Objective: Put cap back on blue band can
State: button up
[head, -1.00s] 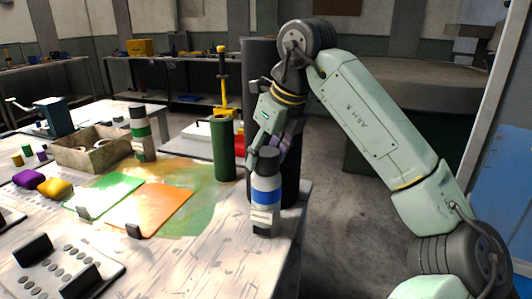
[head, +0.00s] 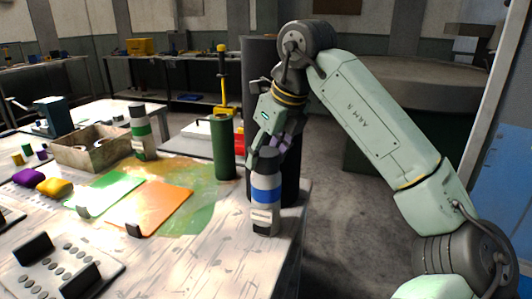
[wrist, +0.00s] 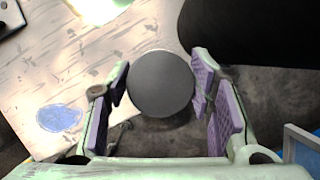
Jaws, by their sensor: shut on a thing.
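The blue band can (head: 265,208) stands upright near the table's right edge, white and grey with a blue band. A dark grey cap (head: 268,158) is at its top in the head view, with no clear gap between them; I cannot tell whether it is fully seated. In the wrist view the round cap (wrist: 161,84) lies between the purple finger pads and hides the can below. My gripper (wrist: 160,88) is shut on the cap. In the head view my gripper (head: 282,146) reaches down from above and behind, its fingertips partly hidden by the cap.
A green cylinder (head: 222,148) stands left of the can, and a green-banded can (head: 142,135) stands farther left. A dark barrel (head: 290,180) is close behind the blue band can. Green and orange sheets (head: 150,208) lie on the table. The table drops off just right of the can.

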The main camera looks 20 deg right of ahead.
jog(key=o, duration=0.9)
jog(key=shift+c, duration=0.2)
jog(key=shift+o, duration=0.3)
jog(key=o, duration=0.4)
jog(key=shift+r, duration=0.1)
jog(key=shift+r+p, duration=2.85)
jog(key=shift+r, duration=0.55)
jog(key=shift+c, duration=0.5)
